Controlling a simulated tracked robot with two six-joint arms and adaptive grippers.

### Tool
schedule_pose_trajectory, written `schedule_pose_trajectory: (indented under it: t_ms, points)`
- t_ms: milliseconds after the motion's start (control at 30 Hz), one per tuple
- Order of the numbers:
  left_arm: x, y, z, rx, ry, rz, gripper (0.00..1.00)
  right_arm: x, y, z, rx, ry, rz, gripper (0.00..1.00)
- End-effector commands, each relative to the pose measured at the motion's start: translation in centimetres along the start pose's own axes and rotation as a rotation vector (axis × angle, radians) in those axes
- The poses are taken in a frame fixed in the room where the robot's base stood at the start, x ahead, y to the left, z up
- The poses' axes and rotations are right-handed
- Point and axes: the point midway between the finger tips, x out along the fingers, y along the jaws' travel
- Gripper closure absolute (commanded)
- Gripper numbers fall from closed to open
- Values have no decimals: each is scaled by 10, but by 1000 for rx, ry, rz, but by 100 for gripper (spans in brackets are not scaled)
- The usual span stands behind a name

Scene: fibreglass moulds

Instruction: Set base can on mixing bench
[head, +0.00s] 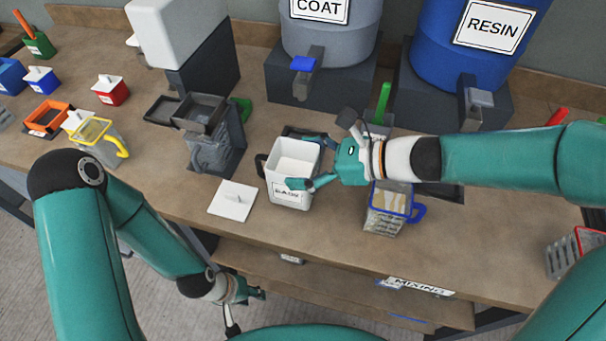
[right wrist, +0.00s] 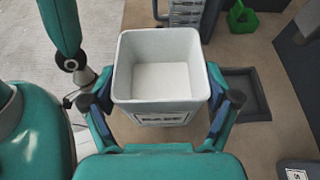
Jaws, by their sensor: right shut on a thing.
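The base can (head: 293,187) is a white, open-topped square container with a dark handle on its left and a partly readable label on its front. My right gripper (head: 310,165) is shut on it, with fingers on two opposite sides. In the right wrist view the can (right wrist: 162,80) looks empty and upright between the fingers (right wrist: 165,105). The mixing bench (head: 330,245) is the brown-topped bench with a MIXING label on its front. The can is over its top; I cannot tell whether it touches. My left gripper (head: 250,293) hangs low before the bench, finger opening unclear.
A white lid (head: 233,201) lies left of the can. A blue-rimmed clear container (head: 390,208) stands close on its right. A grey clear container (head: 215,145) stands behind left. The COAT drum (head: 330,45) and RESIN drum (head: 470,50) stand at the back.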

Motion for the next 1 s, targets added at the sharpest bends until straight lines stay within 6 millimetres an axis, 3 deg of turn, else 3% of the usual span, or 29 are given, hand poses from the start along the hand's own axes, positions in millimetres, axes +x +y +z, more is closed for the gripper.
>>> schedule_pose_trajectory:
  t_ms: [300,700,733,800,1000]
  points:
    - [7,-2,0,0,0,0,60,14,0,-34,2,-3,-1,83]
    - [9,-3,0,0,0,0,60,15,0,-39,0,-3,-2,83]
    - [10,-4,0,0,0,0,60,16,0,-40,2,0,-2,11]
    - [8,-3,0,0,0,0,60,15,0,-40,2,1,-2,0]
    - [8,-3,0,0,0,0,60,15,0,-40,2,1,-2,0]
